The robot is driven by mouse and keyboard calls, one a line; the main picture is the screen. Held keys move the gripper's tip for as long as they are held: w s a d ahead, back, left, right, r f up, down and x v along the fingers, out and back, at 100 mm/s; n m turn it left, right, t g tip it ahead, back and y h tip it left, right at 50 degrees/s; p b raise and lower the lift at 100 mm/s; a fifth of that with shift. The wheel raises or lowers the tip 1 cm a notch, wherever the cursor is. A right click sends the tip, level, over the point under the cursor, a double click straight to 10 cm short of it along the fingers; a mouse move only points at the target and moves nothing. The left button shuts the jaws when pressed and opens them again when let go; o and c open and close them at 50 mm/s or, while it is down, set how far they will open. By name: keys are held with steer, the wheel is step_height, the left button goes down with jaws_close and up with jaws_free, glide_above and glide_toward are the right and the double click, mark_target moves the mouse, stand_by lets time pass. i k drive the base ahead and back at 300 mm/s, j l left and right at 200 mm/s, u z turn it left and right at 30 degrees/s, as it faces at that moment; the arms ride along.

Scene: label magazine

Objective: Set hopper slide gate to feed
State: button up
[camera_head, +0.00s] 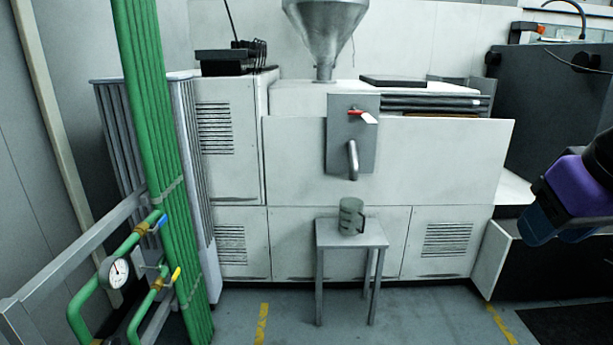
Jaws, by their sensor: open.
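A metal hopper cone (325,28) stands on top of the white machine, its upper rim cut off by the picture's top edge. Below it, a grey plate (340,150) on the machine's front carries a small red handle (356,113) with a white tab at its right end. A bent metal spout (352,160) points down from the plate. I cannot make out any gate position marks. My gripper (548,222), dark with purple and blue parts, is at the right edge, well apart from the handle and empty as far as I see. Its fingertips are hard to make out.
A grey-green mug (351,217) stands on a small metal table (330,236) under the spout. Green pipes (150,120) with a gauge (115,271) and valves stand at the left. A dark grey cabinet (540,105) is at the right. Floor before the table is clear.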

mark_target(355, 112)
steer(key=i, duration=1.7)
steer(key=i+u, duration=0.45)
steer(key=k+l, duration=0.05)
